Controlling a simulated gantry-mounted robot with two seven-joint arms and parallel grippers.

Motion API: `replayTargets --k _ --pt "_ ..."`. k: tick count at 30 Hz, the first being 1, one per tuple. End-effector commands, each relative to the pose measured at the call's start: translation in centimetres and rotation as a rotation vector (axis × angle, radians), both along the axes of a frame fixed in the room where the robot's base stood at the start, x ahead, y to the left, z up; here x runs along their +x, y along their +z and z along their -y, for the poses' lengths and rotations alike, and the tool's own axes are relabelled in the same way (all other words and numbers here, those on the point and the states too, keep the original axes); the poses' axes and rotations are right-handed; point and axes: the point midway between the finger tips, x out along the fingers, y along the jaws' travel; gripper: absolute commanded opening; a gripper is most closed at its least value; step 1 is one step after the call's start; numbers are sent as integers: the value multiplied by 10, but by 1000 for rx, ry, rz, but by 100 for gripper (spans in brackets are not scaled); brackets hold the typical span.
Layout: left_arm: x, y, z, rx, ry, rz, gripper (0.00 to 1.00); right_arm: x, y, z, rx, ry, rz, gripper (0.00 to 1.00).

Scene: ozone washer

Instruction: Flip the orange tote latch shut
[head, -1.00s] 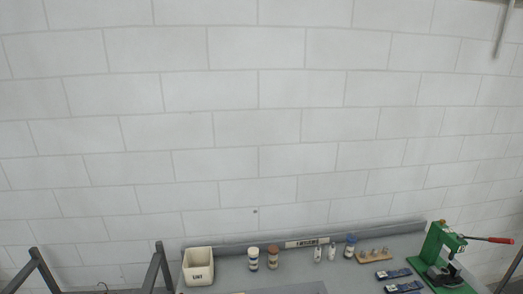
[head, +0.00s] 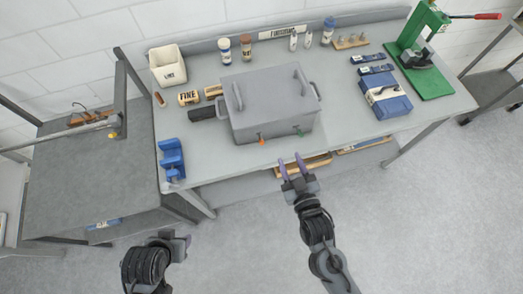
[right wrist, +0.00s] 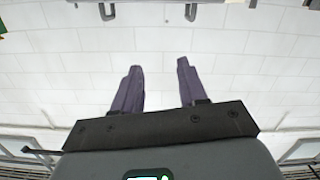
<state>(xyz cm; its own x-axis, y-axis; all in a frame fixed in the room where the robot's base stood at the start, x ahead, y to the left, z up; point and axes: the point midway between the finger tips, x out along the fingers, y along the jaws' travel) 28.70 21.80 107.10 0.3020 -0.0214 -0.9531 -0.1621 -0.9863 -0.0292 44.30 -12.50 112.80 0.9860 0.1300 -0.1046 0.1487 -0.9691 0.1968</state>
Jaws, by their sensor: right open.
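A closed grey tote (head: 270,100) with dark handles sits on the workbench in the head view. A small orange latch (head: 261,138) is on its front face, left of a green latch (head: 299,131). The orange latch is too small to tell its position. My right gripper (head: 291,164) is open and empty, in front of the bench edge and apart from the tote, below and between the two latches in the picture. Its purple fingers (right wrist: 157,85) stand apart with nothing between them in the right wrist view. My left gripper (head: 176,242) is low at the left, away from the bench.
A blue vise (head: 172,158) is at the bench's left corner. A blue case (head: 385,98) and a green press (head: 420,62) are at the right. The floor before the bench is clear.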

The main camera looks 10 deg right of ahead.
Motion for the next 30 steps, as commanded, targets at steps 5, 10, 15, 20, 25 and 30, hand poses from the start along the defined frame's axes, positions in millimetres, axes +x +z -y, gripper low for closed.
replayTargets --k 5,10,15,20,25,30 --pt "0 -70 -1 7 -4 1 47 9 -66 -29 26 15 73 42" --pt "0 -98 -3 11 -7 2 47 15 -91 -46 40 37 82 42" --pt "0 -110 -3 10 -7 3 47 20 -95 -48 45 39 98 42" --pt "0 -110 -2 9 -8 5 47 31 -94 -49 45 39 102 42" --pt "0 -108 -1 4 -4 7 47 54 -93 -53 46 39 102 42" --pt "1 -108 0 -2 0 7 47 82 -93 -58 46 38 101 42"
